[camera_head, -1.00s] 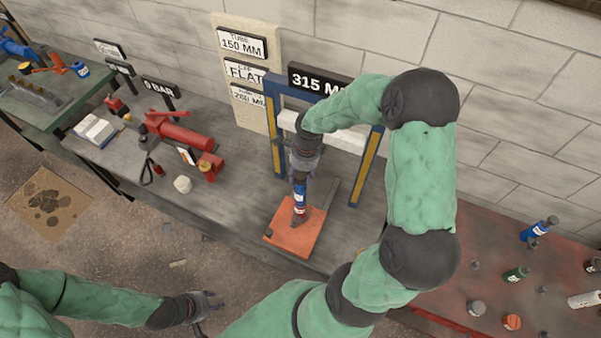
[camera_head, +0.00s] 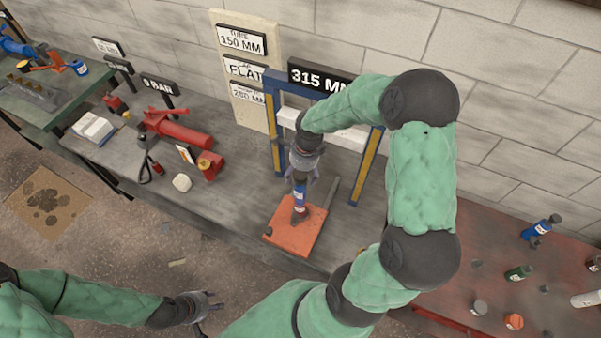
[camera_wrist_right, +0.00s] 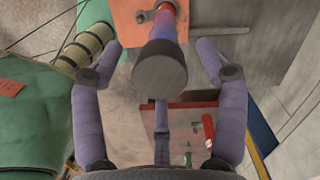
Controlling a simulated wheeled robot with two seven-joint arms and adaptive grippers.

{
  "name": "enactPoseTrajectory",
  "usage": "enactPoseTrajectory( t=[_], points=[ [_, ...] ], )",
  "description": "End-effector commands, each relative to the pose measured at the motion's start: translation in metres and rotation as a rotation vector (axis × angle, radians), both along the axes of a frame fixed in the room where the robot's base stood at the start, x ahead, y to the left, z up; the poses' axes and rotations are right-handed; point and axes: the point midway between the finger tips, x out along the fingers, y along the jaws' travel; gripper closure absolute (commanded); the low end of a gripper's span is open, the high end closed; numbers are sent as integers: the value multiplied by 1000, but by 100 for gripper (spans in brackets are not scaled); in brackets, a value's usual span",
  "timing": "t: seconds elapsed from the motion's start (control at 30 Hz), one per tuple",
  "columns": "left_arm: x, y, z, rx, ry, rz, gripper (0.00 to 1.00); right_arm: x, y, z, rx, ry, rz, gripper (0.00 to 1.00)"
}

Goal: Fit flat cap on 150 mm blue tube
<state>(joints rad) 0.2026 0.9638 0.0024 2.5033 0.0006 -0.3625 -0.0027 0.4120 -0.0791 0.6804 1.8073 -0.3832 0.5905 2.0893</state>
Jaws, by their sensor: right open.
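My right gripper (camera_head: 301,176) is above the tube, pointing down. Its fingers are spread on both sides of the capped end, with gaps showing in the wrist view. My left gripper (camera_head: 203,308) is open and empty, low at the left, off the bench.
A blue-and-yellow press frame (camera_head: 367,165) stands around and behind the plate, under a 315 MM sign (camera_head: 316,78). A red pump (camera_head: 178,130) lies to the left. The red table (camera_head: 450,250) at right holds several small bottles and caps.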

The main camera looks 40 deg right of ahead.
Motion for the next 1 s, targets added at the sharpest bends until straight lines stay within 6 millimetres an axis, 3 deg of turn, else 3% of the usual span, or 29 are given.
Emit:
enactPoseTrajectory(
  t=[0.27,0.7,1.0],
  points=[
    [0,0,0,0,0,0,60,0,-2,13,-1,-2,0,27],
    [0,0,0,0,0,0,60,-6,-8,94,-1,-4,1,27],
    [0,0,0,0,0,0,60,-9,-10,118,0,0,0,27]
  ],
)
